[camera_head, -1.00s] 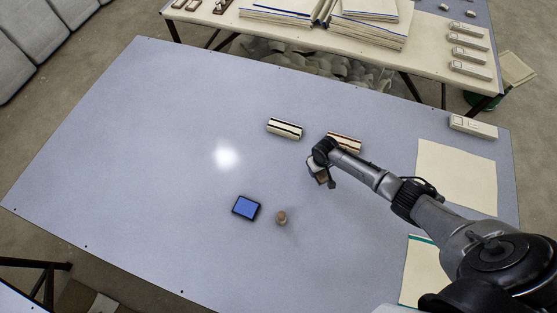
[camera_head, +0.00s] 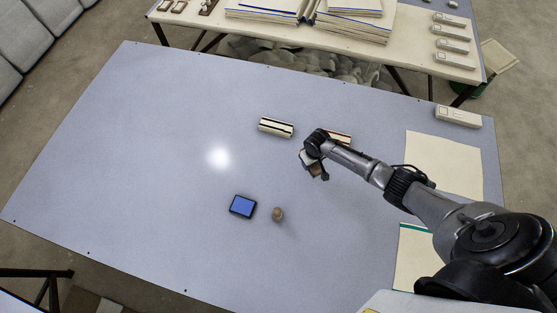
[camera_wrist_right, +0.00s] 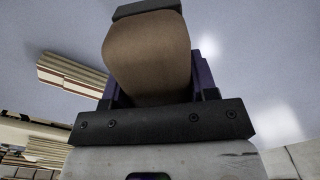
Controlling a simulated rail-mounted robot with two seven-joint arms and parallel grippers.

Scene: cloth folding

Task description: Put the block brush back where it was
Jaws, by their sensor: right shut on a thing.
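My right gripper (camera_head: 314,172) is above the table, just in front of the right striped block. It is shut on a brown, smooth-sided block (camera_wrist_right: 148,55), which I take to be the block brush. In the right wrist view this block fills the space between the dark fingers, with dark purple parts beside it. In the head view the held thing is small and partly hidden by the wrist, and I cannot make out bristles. My left gripper is not in view.
Two striped blocks lie near the back, a left one (camera_head: 276,127) and a right one (camera_head: 340,136) partly behind my arm. A blue pad (camera_head: 242,206) and a small round knob-like piece (camera_head: 278,214) lie nearer. Cream sheets (camera_head: 445,165) lie right. The table's left side (camera_head: 120,150) is clear.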

